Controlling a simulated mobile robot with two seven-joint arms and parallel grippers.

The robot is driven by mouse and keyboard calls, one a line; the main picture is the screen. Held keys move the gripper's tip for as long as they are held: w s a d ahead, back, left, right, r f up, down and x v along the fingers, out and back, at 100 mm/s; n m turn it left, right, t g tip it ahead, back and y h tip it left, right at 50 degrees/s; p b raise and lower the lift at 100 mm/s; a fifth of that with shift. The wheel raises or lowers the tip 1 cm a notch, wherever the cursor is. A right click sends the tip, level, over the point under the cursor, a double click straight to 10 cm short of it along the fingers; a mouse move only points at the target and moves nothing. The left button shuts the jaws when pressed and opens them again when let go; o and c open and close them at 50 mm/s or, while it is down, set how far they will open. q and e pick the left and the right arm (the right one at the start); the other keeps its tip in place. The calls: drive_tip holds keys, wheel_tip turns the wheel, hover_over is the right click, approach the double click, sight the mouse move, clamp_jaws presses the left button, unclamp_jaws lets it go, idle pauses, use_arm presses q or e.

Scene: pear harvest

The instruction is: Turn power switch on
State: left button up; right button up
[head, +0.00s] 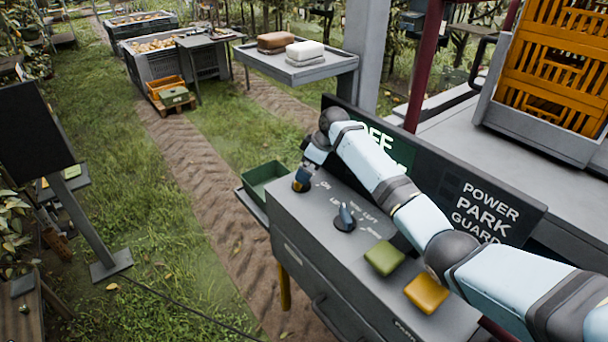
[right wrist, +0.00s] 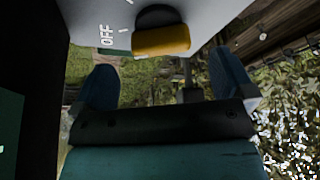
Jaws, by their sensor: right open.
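A yellow-handled switch knob (right wrist: 160,41) with a dark round base sits on the grey control panel (head: 378,278). An OFF label is beside it in the right wrist view, and an ON label shows near it in the head view. My right gripper (right wrist: 164,78) is open, its two blue fingers apart. The knob lies ahead of the fingertips and between them from side to side; I see no contact. In the head view my right gripper (head: 302,180) is at the panel's far left end, mostly covering the knob. My left gripper is not in view.
A dark lever knob (head: 345,216), a green button (head: 384,257) and a yellow button (head: 427,293) are on the panel. A sign board (head: 500,203) stands behind it, partly hidden by my arm. A green tray (head: 264,182) adjoins its left end. Orange crates (head: 555,60) stand at right.

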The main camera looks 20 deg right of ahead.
drive_tip(key=x, duration=0.4)
drive_tip(key=shift+w+a+f, duration=0.15)
drive_tip(key=shift+f, duration=0.2)
drive_tip(key=c, duration=0.9)
